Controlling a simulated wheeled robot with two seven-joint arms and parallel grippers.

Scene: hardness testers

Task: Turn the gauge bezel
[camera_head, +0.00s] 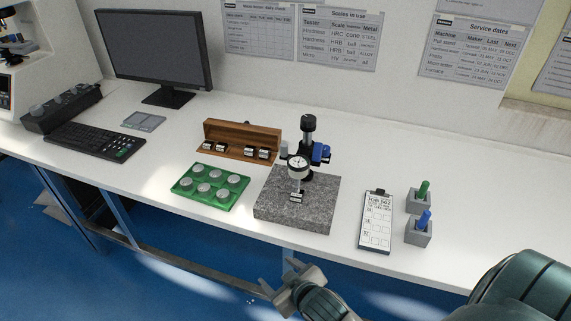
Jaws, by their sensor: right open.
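The dial gauge (298,165) has a round white face with a rim around it and is held on a black post stand (307,135) with a blue part on its right. The stand rises from a speckled grey stone block (317,208) on the bench. A small metal piece (296,197) lies on the block below the gauge. My right gripper (275,285) is open and empty, in front of the bench's front edge and below the block, apart from the gauge. My left gripper is not in view.
A green tray (204,203) with several grey discs and a wooden case (240,147) stand left of the block. A clipboard (376,222) and two holders with a green handle (423,189) and a blue handle (424,219) stand right. A keyboard (95,141) lies further left.

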